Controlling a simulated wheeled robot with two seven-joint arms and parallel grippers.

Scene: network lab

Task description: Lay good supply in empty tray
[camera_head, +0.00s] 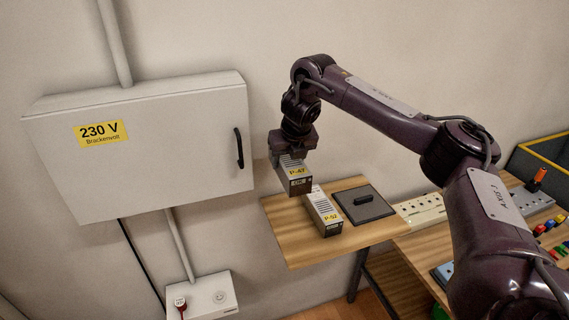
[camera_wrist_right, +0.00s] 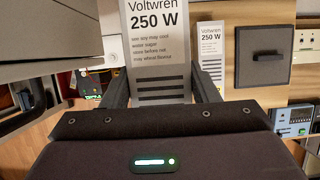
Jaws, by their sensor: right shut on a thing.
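My right gripper (camera_head: 292,155) is shut on a grey box-shaped power supply with a yellow label that seems to read P-47 (camera_head: 297,180). It holds the supply in the air near the left end of the wooden shelf. In the right wrist view the held supply (camera_wrist_right: 158,50) reads Voltwren 250 W and sits between the two fingers. A second, similar supply labelled P-52 (camera_head: 323,213) lies on the shelf, just right of and below the held one; it also shows in the right wrist view (camera_wrist_right: 210,55). No clearly empty tray can be made out. My left gripper is out of view.
A dark square plate with a black handle (camera_head: 378,209) lies on the wooden shelf (camera_head: 290,244). A white socket strip (camera_head: 420,210) is right of it. A grey 230 V wall cabinet (camera_head: 180,150) stands close left of the gripper. Coloured parts (camera_head: 548,228) lie far right.

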